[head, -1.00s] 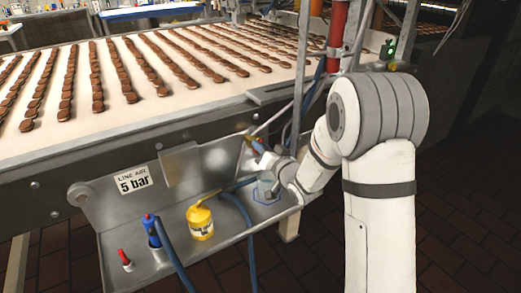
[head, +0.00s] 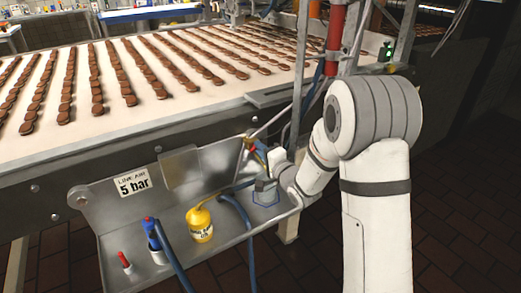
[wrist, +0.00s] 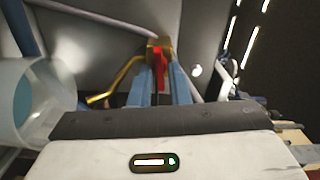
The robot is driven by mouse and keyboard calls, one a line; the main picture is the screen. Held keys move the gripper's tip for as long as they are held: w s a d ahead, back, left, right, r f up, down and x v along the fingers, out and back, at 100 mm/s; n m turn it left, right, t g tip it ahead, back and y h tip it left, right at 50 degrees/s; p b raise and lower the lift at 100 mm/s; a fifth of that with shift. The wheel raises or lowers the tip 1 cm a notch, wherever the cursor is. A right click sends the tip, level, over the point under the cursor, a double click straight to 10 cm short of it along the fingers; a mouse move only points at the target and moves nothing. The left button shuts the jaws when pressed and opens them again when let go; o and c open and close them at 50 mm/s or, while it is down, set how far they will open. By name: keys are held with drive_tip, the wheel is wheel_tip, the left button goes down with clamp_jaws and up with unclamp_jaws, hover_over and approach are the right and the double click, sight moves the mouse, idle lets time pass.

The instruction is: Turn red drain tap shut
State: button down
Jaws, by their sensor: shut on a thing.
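The red drain tap (wrist: 159,66) is a small red lever on a brass fitting (wrist: 161,45) in the wrist view. A bent brass pipe (wrist: 112,88) runs from the fitting to the left. My gripper (wrist: 160,80) has its two blue fingers on either side of the red lever, shut on it. The lever points towards my gripper, and its far end is partly hidden between the fingers. In the head view, my gripper (head: 265,156) is at the brass fitting above the right end of the metal shelf. The tap is small and mostly covered there.
The conveyor (head: 140,118) with biscuits lies behind.

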drive_tip(key=shift+f+m, duration=0.15)
drive_tip(key=shift+m, duration=0.55)
drive_tip(key=c, duration=1.6)
unclamp_jaws()
drive_tip(key=shift+o, duration=0.2)
drive_tip(key=v, duration=0.8)
drive_tip(key=shift+p, duration=0.4)
drive_tip(key=shift+w, duration=0.1)
